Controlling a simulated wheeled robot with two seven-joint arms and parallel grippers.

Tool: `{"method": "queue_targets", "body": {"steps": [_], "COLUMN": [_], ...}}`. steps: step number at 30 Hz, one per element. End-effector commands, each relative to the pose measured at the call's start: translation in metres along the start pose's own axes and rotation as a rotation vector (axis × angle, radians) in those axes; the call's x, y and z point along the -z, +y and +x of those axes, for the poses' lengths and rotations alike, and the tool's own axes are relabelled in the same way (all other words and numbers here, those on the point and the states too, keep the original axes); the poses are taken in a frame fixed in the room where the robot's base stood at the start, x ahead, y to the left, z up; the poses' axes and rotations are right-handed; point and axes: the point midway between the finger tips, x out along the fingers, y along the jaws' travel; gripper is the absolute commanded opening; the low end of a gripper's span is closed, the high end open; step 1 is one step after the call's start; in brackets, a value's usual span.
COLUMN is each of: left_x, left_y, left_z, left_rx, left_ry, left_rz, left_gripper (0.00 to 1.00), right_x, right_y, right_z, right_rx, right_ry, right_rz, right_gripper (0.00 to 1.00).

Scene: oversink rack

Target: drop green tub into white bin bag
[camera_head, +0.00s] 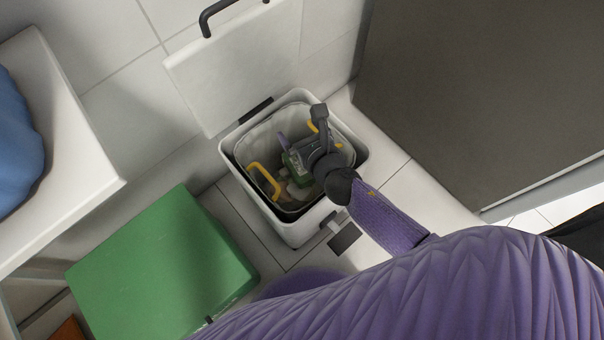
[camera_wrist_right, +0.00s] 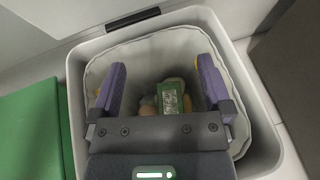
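The white bin bag (camera_head: 247,150) lines an open bin (camera_head: 296,232), with yellow handles showing inside the rim; it also shows in the wrist view (camera_wrist_right: 150,52). My right gripper (camera_head: 296,156) is inside the bin opening, pointing down. In the wrist view its purple fingers (camera_wrist_right: 161,64) are wide apart. The green tub (camera_wrist_right: 171,96) shows between and beyond them, smaller than the gap and touching neither finger. It appears to lie down in the bag among other items. In the head view the tub (camera_head: 291,163) is partly hidden by the gripper. My left gripper is out of view.
The bin's lid (camera_head: 235,75) stands raised against the tiled wall. A green box (camera_head: 160,265) is left of the bin, below a white counter edge (camera_head: 95,190) with a blue item. A dark grey panel (camera_head: 480,90) stands to the right. Pale items (camera_wrist_right: 148,104) lie in the bag.

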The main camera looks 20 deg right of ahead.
Motion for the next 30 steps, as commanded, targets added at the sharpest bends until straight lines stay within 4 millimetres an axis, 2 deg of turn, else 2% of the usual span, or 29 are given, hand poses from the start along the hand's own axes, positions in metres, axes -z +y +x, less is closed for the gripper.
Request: {"method": "queue_targets", "body": {"steps": [2,5,12,16,19,30], "left_x": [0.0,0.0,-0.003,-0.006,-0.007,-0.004], "left_y": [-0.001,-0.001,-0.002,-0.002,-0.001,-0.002], "left_z": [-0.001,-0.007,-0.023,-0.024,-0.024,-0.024], "left_rx": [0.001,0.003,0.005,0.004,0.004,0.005], "left_ry": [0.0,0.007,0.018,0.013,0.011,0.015], "left_rz": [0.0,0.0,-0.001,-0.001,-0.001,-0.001], "left_gripper": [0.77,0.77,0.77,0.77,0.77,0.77], "right_x": [0.001,-0.002,-0.002,0.0,0.0,0.001], "right_y": [0.0,0.0,-0.001,-0.001,-0.001,-0.001], "right_z": [-0.001,-0.014,-0.074,-0.094,-0.1,-0.1], "right_rx": [0.0,0.0,0.0,0.0,0.0,0.0], "right_ry": [0.002,0.001,0.001,0.002,0.001,0.001], "right_rz": [0.0,0.0,0.001,0.002,0.001,0.001], "right_gripper": [1.0,1.0,1.0,1.0,1.0,1.0]}}
